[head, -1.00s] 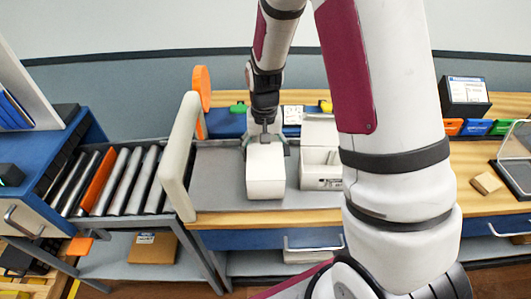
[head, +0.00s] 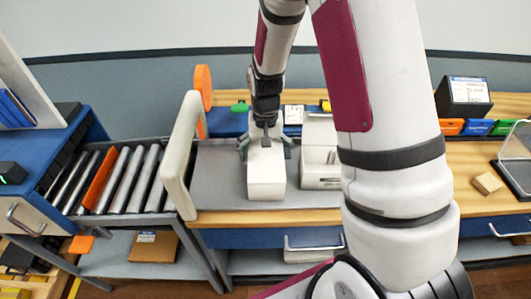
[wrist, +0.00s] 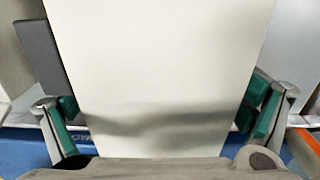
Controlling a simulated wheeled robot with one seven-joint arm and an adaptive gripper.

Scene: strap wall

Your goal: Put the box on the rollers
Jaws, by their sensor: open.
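The white box (head: 266,172) stands on the grey worktop (head: 218,170), right of the cream arch of the strapping frame. My gripper (head: 266,146) is over the far part of the box, with one finger on each side. The jaws are open. In the wrist view the box (wrist: 160,70) fills the middle between my teal-padded fingers (wrist: 158,118). The pads lie close to its sides; I cannot tell whether they touch. The rollers (head: 120,180) are at the left, beyond the arch, and look empty. One roller is orange.
The cream arch (head: 181,150) stands between the box and the rollers. An open white carton (head: 320,165) stands close on the right of the box. An orange disc (head: 203,88) and a green item (head: 240,107) are behind. A brown carton (head: 153,246) lies on the shelf below.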

